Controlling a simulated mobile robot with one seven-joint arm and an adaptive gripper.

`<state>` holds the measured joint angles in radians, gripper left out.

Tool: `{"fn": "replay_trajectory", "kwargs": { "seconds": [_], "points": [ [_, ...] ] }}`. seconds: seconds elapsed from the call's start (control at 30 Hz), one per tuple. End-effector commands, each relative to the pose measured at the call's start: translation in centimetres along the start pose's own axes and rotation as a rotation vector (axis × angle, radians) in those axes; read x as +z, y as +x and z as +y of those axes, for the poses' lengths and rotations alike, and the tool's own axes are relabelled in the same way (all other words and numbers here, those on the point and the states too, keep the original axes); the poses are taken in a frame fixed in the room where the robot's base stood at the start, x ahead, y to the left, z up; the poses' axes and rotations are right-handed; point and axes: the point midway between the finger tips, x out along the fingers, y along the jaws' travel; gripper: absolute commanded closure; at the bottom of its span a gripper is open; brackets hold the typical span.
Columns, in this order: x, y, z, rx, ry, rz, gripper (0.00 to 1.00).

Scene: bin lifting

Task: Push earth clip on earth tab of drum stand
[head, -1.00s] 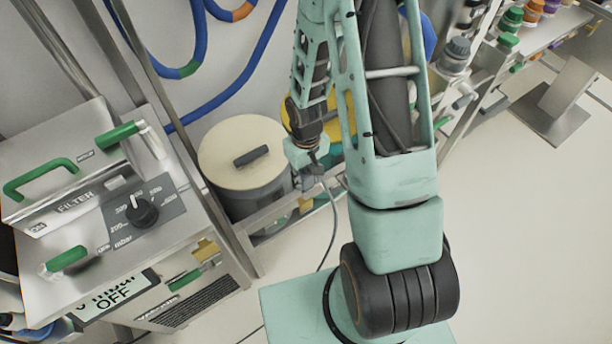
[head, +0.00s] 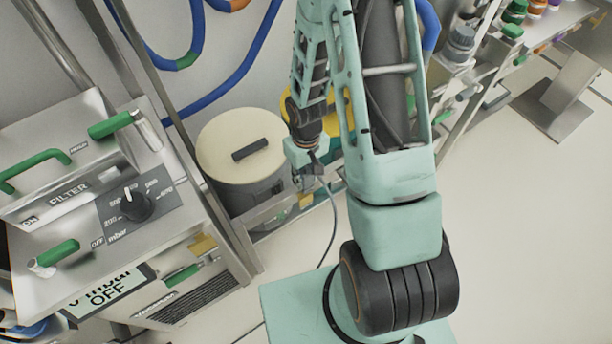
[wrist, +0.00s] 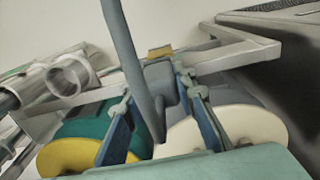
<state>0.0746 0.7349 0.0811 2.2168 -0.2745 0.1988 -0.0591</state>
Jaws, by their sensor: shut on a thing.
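My gripper (head: 307,180) is low beside the drum stand (head: 266,218). In the wrist view its two blue fingers (wrist: 163,105) are shut on the dark grey earth clip (wrist: 160,76), with the grey cable (wrist: 124,45) crossing in front. The brass-coloured earth tab (wrist: 160,51) shows just beyond the clip, on the stand's metal frame (wrist: 232,50). The tab also shows in the head view (head: 306,200), just below the gripper. The clip looks very close to the tab; I cannot tell if they touch. In the head view the clip is too small to make out clearly.
A drum with a cream lid (head: 222,143) stands left of my gripper, and a yellow-lidded drum (head: 288,104) is behind my arm. A filter unit (head: 92,205) with green handles stands at the left. The floor at the right (head: 520,240) is clear.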

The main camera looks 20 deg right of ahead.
Motion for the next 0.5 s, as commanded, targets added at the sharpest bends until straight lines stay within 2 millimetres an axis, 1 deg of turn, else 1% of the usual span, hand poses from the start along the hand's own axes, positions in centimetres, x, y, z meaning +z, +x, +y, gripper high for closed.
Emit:
{"fn": "replay_trajectory", "kwargs": {
  "seconds": [0.1,0.5],
  "points": [
    [0.0,0.8,0.0,0.000,0.000,0.000,1.00],
    [0.0,2.8,0.0,0.000,0.000,0.001,1.00]
  ]
}}
